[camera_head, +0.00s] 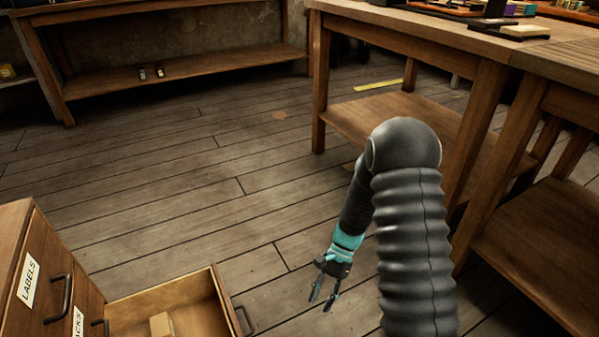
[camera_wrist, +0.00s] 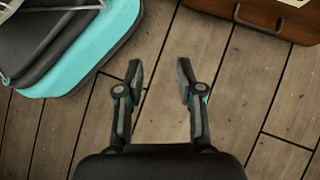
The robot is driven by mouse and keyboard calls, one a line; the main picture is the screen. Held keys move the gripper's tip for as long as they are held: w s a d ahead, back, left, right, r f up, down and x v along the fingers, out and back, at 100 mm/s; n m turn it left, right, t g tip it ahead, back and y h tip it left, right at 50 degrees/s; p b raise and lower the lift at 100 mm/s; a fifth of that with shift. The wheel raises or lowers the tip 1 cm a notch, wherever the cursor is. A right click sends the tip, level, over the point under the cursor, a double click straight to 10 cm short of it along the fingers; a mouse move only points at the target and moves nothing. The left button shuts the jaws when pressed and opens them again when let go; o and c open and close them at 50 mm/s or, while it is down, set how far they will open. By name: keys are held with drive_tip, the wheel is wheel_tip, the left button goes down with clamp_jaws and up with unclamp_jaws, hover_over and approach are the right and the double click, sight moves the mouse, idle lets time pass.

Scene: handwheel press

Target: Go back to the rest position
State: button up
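My gripper (camera_head: 325,291) hangs low over the plank floor, to the right of an open drawer (camera_head: 226,297) in the head view. In the wrist view my gripper (camera_wrist: 158,82) has its two fingers apart, with only floor boards between them. It holds nothing. In the wrist view a wooden front with a handle (camera_wrist: 262,18) shows at the top right.
A wooden workbench (camera_head: 316,80) with a lower shelf stands to the right, close to my arm, and another (camera_head: 540,262) stands nearer. A bench (camera_head: 190,68) stands along the back wall. A yellow strip (camera_head: 379,85) lies beyond the workbench.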

drive_tip(key=s+d+r+n+t+h+p, duration=0.1)
drive_tip(key=s+d+r+n+t+p, duration=0.1)
drive_tip(key=r, duration=1.1)
drive_tip(key=s+d+r+n+t+h+p, duration=0.2)
drive_tip(key=s+r+t, duration=0.4)
drive_tip(key=r, duration=0.8)
drive_tip(key=s+d+r+n+t+h+p, duration=0.1)
drive_tip(key=s+d+r+n+t+p, duration=0.2)
drive_tip(key=r, duration=1.1)
drive_tip(key=s+d+n+t, duration=0.1)
drive_tip(key=s+d, duration=0.1)
drive_tip(key=s, duration=0.1)
drive_tip(key=shift+s+d+r+n+t+h, duration=0.2)
drive_tip(key=shift+s+d+n+t+h, duration=0.1)
drive_tip(key=shift+s+d, duration=0.1)
